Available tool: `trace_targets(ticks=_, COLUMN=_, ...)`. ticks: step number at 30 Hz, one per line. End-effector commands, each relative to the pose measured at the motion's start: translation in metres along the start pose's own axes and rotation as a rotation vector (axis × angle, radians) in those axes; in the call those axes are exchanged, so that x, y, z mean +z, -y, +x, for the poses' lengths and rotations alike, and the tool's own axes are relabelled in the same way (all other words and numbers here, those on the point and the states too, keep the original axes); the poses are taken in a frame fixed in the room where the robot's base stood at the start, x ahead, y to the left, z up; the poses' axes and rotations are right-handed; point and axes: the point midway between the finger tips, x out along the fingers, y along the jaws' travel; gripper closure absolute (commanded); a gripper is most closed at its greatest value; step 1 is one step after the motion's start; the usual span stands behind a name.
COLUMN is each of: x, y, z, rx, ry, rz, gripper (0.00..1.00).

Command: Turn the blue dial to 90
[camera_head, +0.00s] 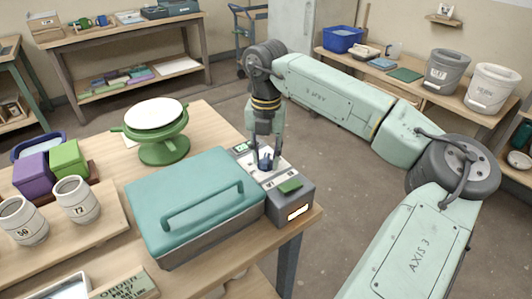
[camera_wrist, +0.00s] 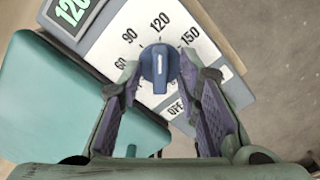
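The blue dial (camera_head: 266,163) is on the sloped face of a grey control box (camera_head: 290,206) at the table's right edge. In the wrist view the blue dial (camera_wrist: 159,69) has a white mark pointing up towards 120. Labels 60, 90, 120, 150 and OFF ring it; the 60 is partly hidden by a finger. A green display (camera_wrist: 72,10) at the top left reads 120, partly cut off. My gripper (camera_head: 266,156) reaches down over the dial. Its fingers (camera_wrist: 160,76) are apart, one on each side of the dial, with narrow gaps seemingly left.
A teal lidded case (camera_head: 195,197) with a handle stands close left of the control box. A green button (camera_head: 290,185) is in front of the dial. A green stand with a white disc (camera_head: 155,113) is behind the case. Floor lies open to the right.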

Motion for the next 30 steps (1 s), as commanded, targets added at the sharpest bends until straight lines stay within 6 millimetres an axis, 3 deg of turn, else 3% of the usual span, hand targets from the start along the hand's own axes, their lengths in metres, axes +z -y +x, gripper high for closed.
trace_targets(ticks=13, x=0.0, y=-0.0001, z=-0.0004, rx=0.0, ry=0.0, rz=0.0, gripper=1.0)
trace_targets(ticks=30, x=0.0001, y=-0.0001, z=0.001, rx=0.0, ry=0.0, rz=-0.053, gripper=1.0)
